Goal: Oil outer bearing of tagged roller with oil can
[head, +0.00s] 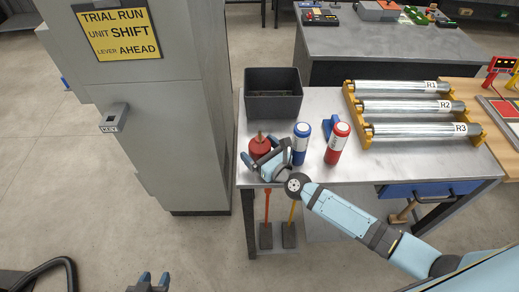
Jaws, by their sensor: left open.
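A red can (260,145) with a short brownish spout stands near the left front edge of the metal bench; it looks like the oil can. My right gripper (262,158) is at it, fingers on its near side and partly around it; I cannot tell whether they are closed on it. Three silver rollers lie in a yellow rack on the bench: R1 (395,87), R2 (400,106) and R3 (410,129). Each bears a white label at its right end. No other tag is clear. My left gripper (151,284) is open and empty at the bottom edge, over the floor.
A dark bin (273,108) sits behind. A grey cabinet (170,130) with a yellow sign stands left. The bench front right of the bottles is clear.

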